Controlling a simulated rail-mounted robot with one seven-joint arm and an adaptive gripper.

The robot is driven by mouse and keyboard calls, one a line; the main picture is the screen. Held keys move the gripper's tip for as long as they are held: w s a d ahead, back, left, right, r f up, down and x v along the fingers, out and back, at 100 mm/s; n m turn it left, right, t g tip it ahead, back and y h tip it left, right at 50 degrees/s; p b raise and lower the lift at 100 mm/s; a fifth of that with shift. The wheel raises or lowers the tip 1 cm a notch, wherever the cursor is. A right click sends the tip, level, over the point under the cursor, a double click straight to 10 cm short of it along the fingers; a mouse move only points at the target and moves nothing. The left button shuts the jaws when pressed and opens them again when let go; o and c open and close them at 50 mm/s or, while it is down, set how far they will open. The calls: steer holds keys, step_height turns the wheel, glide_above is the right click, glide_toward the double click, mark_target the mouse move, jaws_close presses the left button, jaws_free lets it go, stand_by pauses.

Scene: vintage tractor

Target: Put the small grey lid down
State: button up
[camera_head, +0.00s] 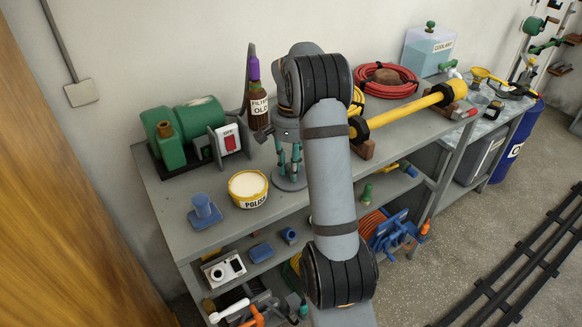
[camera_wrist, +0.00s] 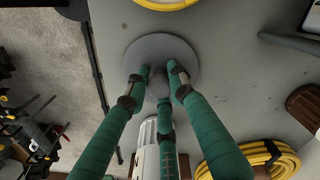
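The small grey lid (camera_wrist: 180,47) is a flat round disc with a knob in the middle. In the wrist view it lies flat over the grey bench top; in the head view the lid (camera_head: 289,183) is right of the polish tin. My gripper (camera_wrist: 160,82) has its three green fingers around the knob, with the tips close against it. In the head view my gripper (camera_head: 288,165) points straight down, with its fingertips at the lid. I cannot tell whether the lid's underside touches the bench.
The yellow polish tin (camera_head: 248,188) stands left of the lid. A labelled bottle (camera_head: 259,106) stands behind, and a green machine (camera_head: 190,135) at the back left. A yellow hose coil (camera_wrist: 254,158) lies on the bench. Bare bench top (camera_head: 275,215) shows in front of the lid.

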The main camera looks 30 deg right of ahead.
steer(key=o, duration=0.4)
step_height(320, 180, up, 12)
steer(key=p, duration=0.2)
steer(key=shift+r, duration=0.2)
stand_by(0.4)
